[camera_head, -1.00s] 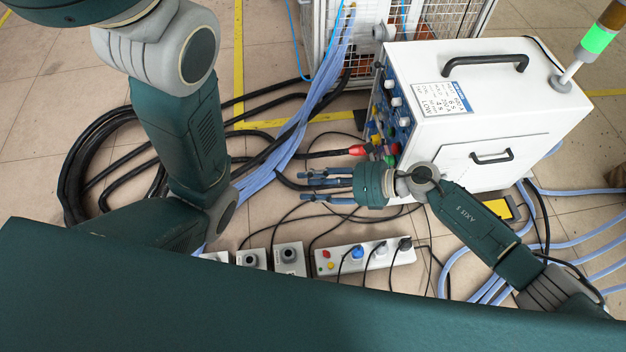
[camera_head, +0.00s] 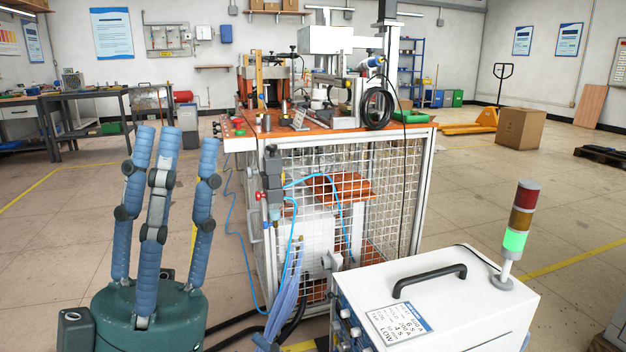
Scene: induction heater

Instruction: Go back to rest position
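My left gripper (camera_head: 170,145) stands upright at the lower left of the head view. Its blue segmented fingers point up and are spread apart, with nothing between them. The dark green palm sits at the bottom edge, in front of the floor and left of the caged workstation. My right gripper is out of view.
The white induction heater unit (camera_head: 440,312) with a black handle and a lit green signal tower (camera_head: 515,240) is at the lower right. The mesh-caged workstation (camera_head: 345,200) stands in the middle. A workbench (camera_head: 85,105) is at the far left. Open floor lies at both sides.

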